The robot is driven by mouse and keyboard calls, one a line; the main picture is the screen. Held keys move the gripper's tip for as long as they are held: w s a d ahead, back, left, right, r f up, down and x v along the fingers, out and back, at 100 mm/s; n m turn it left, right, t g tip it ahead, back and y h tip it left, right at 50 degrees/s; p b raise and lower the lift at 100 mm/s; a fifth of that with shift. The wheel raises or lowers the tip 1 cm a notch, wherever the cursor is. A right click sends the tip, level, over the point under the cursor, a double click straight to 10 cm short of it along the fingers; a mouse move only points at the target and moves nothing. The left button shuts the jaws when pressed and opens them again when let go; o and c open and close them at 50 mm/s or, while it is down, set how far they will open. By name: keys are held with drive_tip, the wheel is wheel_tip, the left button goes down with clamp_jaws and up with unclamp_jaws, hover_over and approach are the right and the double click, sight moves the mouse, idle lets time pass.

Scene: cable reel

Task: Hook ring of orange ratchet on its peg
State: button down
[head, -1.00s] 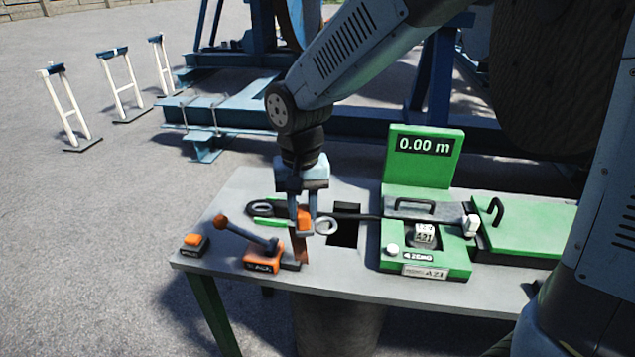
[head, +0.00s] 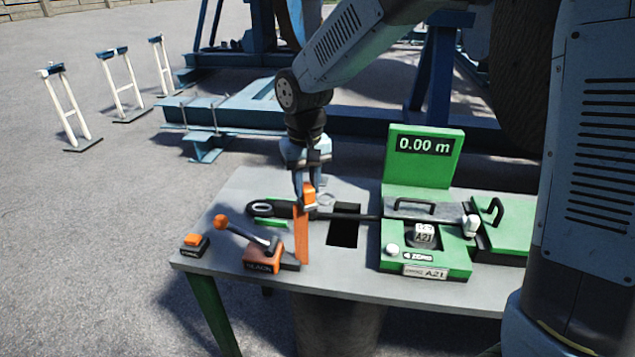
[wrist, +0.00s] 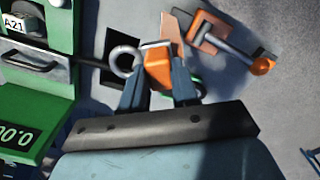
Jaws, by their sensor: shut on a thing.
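The orange ratchet (head: 310,190) is held between the fingers of my gripper (head: 307,197) above the grey table. It also shows in the wrist view (wrist: 158,62), with a pale metal ring (wrist: 125,62) sticking out to its left. In the head view the ring (head: 326,199) sits just right of the fingers, apart from the tabletop. A flat orange strip (head: 302,237) runs from below the ratchet down to the table beside the SLACK box. I cannot make out the peg in either view.
The orange SLACK box (head: 262,258) with its knobbed lever stands left of the strip. A black cable (head: 350,215) runs behind my gripper to the green meter (head: 425,250). A dark rectangular opening (head: 344,233) lies in the table (head: 225,215). An orange button (head: 195,241) sits at the left edge.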

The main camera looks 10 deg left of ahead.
drive_tip(key=w+a+n, duration=0.1)
drive_tip(key=w+n, duration=1)
drive_tip(key=w, duration=2)
drive_tip(key=shift+a+n, duration=0.15)
drive_tip(key=shift+n, duration=0.15)
idle(0.7)
drive_tip(key=shift+f, duration=0.1)
wheel_tip(320, 180, down, 11)
idle(2.5)
drive_tip(key=shift+f, duration=0.2)
idle(0.6)
